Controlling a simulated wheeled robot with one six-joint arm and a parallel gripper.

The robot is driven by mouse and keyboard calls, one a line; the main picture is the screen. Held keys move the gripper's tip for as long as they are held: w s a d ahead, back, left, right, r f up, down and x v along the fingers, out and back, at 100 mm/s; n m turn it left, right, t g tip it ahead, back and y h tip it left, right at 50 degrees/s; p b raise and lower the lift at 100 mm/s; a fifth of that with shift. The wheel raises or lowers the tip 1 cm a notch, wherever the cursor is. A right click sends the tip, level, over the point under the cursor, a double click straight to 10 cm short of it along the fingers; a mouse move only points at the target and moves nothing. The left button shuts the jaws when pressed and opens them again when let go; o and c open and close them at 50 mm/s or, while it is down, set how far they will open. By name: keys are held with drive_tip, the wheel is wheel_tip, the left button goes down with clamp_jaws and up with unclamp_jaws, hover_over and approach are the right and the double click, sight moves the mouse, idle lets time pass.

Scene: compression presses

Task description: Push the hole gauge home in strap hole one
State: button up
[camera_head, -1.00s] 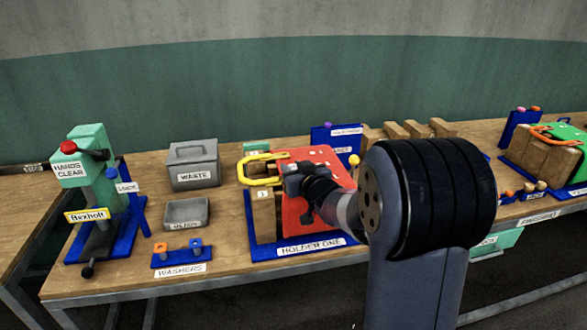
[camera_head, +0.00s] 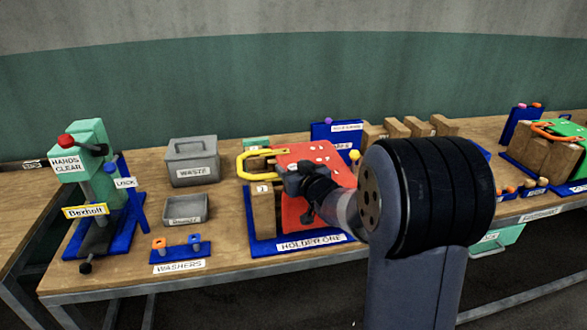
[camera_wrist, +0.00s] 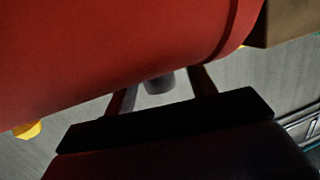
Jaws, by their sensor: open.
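A red case (camera_head: 322,155) with a yellow handle (camera_head: 242,165) sits in the blue holder one (camera_head: 325,249), behind a brown block marked 1 (camera_head: 263,210). My gripper (camera_wrist: 165,80) is open close to the red surface (camera_wrist: 130,40), which fills the top of the wrist view. A short grey cylinder (camera_wrist: 158,84) shows between its fingers; I cannot tell whether it is the hole gauge or whether the fingers touch it. In the head view the wrist is over the left front of the red case, and the fingertips and strap hole one cannot be made out.
Brown blocks (camera_head: 398,130) stand behind right.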

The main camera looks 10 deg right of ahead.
drive_tip(key=v, duration=1.1)
drive_tip(key=shift+w+f, duration=0.1)
drive_tip(key=x, duration=1)
drive_tip(key=shift+w+a, duration=0.1)
drive_tip(key=shift+w, duration=0.35)
drive_tip(key=shift+r, duration=0.3)
drive_tip(key=shift+s+f, duration=0.1)
drive_tip(key=shift+f, duration=0.05)
